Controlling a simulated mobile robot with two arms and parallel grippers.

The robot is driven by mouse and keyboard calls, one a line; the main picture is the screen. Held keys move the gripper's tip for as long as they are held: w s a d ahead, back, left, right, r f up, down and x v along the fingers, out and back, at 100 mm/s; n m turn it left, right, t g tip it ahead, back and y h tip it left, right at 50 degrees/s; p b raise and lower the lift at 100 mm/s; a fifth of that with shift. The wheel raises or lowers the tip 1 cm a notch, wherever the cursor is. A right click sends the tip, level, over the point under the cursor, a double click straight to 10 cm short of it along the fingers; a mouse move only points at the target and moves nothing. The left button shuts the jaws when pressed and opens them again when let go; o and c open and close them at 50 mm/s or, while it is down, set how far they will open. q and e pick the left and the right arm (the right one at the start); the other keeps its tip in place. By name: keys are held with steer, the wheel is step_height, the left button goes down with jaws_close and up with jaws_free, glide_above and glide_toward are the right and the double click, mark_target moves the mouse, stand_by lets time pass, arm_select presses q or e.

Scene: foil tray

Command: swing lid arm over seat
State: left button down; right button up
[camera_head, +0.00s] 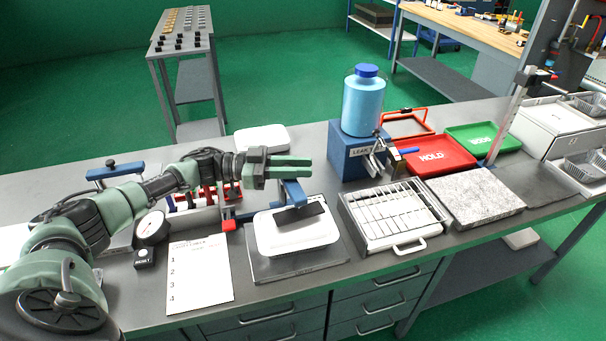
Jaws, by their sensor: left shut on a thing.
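My left gripper (298,167) reaches in from the left and its fingers point right. It is shut on the top of the blue lid arm (292,192); the grip itself is partly hidden by the fingers. The lid arm's dark pad (300,214) is over the white lidded tray (298,236), towards its far part. I cannot tell whether the pad touches the lid. The tray sits on the dark grey seat plate (300,266) near the bench's front edge. My right gripper is not in view.
A checklist sheet (200,273) and a dial gauge (152,229) lie left of the seat. A slatted rack (390,213) and a granite slab (473,198) stand to its right. Behind are a blue leak-test stand (350,158) with a blue bottle and a red HOLD tray (437,157).

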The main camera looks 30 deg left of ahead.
arm_select(q)
steer(key=shift+s+a+m+g+h+b, duration=0.1)
steer(key=shift+s+m+g+h+b, duration=0.3)
steer(key=shift+m+g+b, duration=0.45)
steer(key=c, duration=1.3)
jaws_free()
steer(key=shift+o, duration=0.2)
step_height(320, 180, up, 20)
steer(key=b, duration=0.1)
